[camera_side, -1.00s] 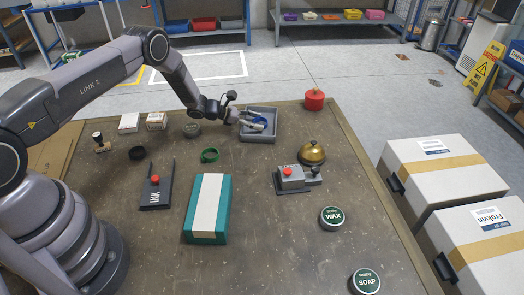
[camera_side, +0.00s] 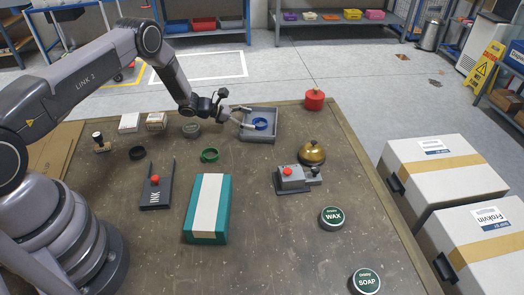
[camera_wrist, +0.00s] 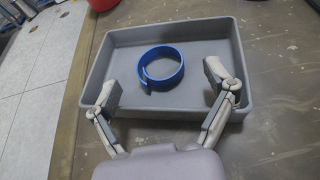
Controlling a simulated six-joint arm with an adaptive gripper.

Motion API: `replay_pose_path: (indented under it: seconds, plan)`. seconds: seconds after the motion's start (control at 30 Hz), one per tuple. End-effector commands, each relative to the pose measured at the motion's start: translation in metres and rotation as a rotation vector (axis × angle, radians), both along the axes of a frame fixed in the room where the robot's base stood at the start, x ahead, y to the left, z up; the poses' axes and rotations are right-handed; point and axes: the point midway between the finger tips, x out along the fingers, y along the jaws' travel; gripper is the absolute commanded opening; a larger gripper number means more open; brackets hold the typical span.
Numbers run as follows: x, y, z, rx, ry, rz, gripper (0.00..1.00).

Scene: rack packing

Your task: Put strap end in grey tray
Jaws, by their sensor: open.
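The strap end is not clearly told apart; a blue coiled strap (camera_wrist: 161,68) lies inside the grey tray (camera_wrist: 200,29), resting on its floor. In the side view the blue strap (camera_side: 260,124) shows in the grey tray (camera_side: 259,140) at the back of the table. My gripper (camera_side: 245,117) is at the tray's left side. In the wrist view my gripper (camera_wrist: 165,82) is open and empty, its fingers spread over the tray's near part, apart from the strap.
A red canister (camera_side: 314,99) stands right of the tray. A green ring (camera_side: 209,155), a black ring (camera_side: 137,153) and a brass bell (camera_side: 311,152) are nearer. A teal box with a white band (camera_side: 207,209) lies mid-table. The table's front middle is clear.

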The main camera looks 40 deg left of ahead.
Motion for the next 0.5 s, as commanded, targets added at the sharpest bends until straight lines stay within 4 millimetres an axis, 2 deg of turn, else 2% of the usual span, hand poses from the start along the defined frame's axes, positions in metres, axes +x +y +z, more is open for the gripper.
replay_pose_path:
  seconds: [0.2, 0.5]
  plan:
    - [-0.032, 0.035, 0.020, -0.001, -0.001, 0.005, 0.84]
    - [-0.059, 0.060, 0.037, 0.001, -0.003, -0.001, 0.84]
